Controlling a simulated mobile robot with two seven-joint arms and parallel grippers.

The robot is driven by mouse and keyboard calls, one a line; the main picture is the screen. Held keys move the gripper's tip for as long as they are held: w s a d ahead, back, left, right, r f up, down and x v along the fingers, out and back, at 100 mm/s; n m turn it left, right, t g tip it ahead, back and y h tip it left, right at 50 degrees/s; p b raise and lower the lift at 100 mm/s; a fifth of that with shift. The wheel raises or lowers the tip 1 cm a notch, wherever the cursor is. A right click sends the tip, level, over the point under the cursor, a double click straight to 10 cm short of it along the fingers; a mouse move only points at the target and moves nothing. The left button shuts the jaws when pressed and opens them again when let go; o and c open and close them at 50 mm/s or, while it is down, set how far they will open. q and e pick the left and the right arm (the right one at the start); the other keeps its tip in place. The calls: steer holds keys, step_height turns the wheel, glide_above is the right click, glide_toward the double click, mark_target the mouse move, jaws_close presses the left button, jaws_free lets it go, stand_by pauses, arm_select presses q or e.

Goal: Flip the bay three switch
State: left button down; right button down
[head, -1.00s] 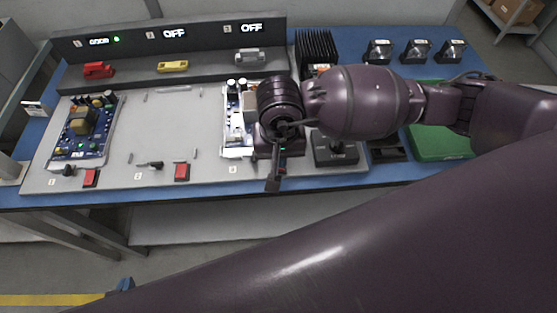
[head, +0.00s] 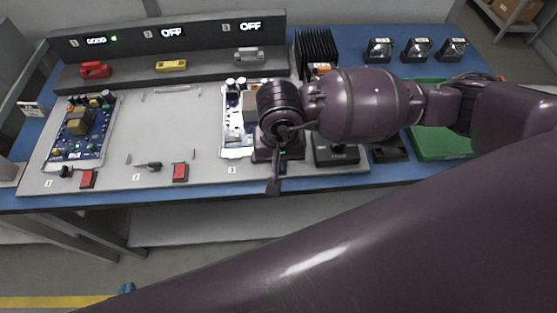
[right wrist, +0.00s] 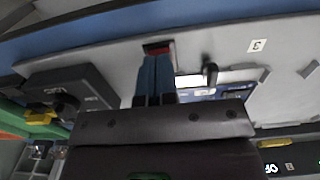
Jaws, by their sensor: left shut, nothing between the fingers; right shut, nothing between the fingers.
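The bay three switch (right wrist: 157,48) is a small red and dark rocker on the grey panel. In the right wrist view the shut blue fingers of my right gripper (right wrist: 155,62) reach its edge; I cannot tell whether they touch it. In the head view my right gripper (head: 274,187) is over the front edge of bay three and hides the switch. The number 3 label (head: 232,170) is left of it. The bay three display (head: 250,27) reads OFF. Only a small blue tip of my left gripper (head: 126,288) shows, low at left.
A black lever (right wrist: 210,70) stands beside the switch. The bay three circuit board (head: 235,140) lies partly under my arm. Bays one and two have red switches (head: 88,179) (head: 180,172). A black box (head: 335,155) is close on the right.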

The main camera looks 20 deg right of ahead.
arm_select(q)
steer(key=shift+s+f, duration=0.15)
steer(key=shift+f, duration=0.25)
arm_select(e)
steer(key=shift+f, duration=0.5)
arm_select(q)
steer(key=shift+r, duration=0.1)
arm_select(e)
steer(key=shift+r, duration=0.1)
